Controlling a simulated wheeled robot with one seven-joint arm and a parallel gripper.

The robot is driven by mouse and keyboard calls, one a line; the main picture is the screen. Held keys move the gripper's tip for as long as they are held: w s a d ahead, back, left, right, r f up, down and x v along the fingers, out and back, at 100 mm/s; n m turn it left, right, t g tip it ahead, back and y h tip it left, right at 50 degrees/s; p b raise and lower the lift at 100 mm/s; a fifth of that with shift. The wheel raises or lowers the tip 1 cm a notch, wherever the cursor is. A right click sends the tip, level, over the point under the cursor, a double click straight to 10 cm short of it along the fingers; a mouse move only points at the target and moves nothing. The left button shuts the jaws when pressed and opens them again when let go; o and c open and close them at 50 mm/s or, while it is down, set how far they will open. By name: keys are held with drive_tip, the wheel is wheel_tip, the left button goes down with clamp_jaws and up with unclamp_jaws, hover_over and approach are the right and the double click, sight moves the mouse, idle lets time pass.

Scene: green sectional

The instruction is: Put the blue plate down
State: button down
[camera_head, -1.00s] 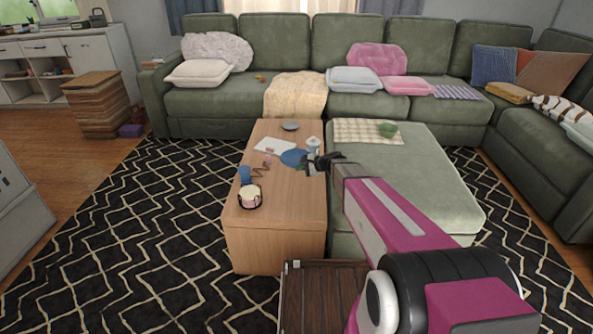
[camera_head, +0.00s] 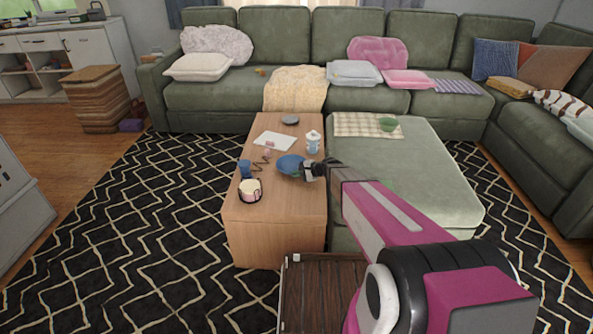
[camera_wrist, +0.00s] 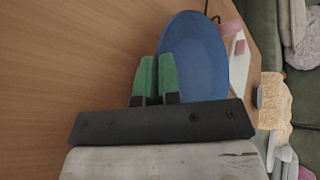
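The blue plate (camera_head: 290,165) is over the middle of the wooden coffee table (camera_head: 245,235), low to its top. I cannot tell whether it touches the wood. My gripper (camera_head: 313,171) is at the plate's right side in the head view. In the wrist view the plate (camera_wrist: 200,60) shows its blue face, and my gripper's green fingers (camera_wrist: 157,78) are close together with the plate's rim between them. The gripper appears shut on the rim.
A green ottoman (camera_head: 420,170) adjoins the table's right side.

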drive_tip(key=shift+f, duration=0.4)
drive_tip(key=shift+f, duration=0.55)
